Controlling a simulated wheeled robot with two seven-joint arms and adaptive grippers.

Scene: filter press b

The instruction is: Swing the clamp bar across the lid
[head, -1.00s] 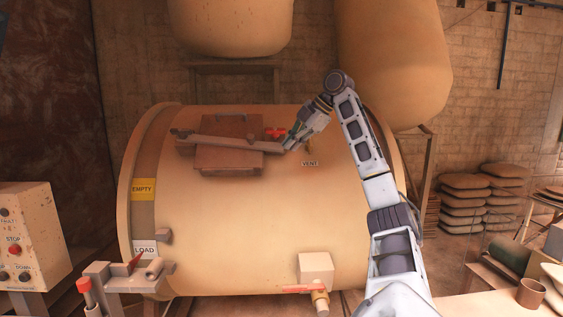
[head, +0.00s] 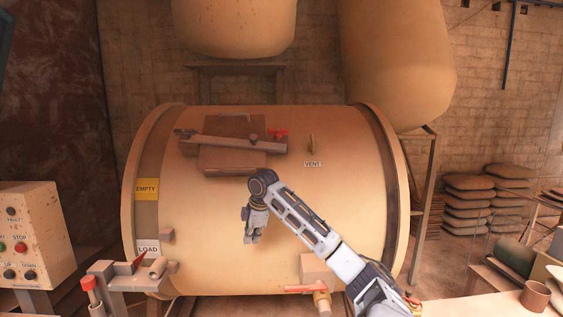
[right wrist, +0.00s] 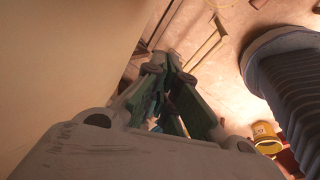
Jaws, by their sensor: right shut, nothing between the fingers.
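In the head view the clamp bar (head: 215,140) lies across the brown lid (head: 233,160) on top of the tan drum (head: 300,220), running from the left pivot to past the lid's right edge. A small knob (head: 253,137) sits on the bar. My right gripper (head: 252,240) hangs pointing down in front of the drum, below the lid and apart from the bar. It is shut and empty; its fingers (right wrist: 170,95) also show together in the right wrist view. My left gripper is out of view.
A vent handle (head: 312,144) stands right of the lid. A box with a red lever (head: 306,289) is at the drum's lower front. A control panel (head: 32,240) stands at left. A bracket with a red knob (head: 88,284) is at lower left. Sacks (head: 475,205) are stacked at right.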

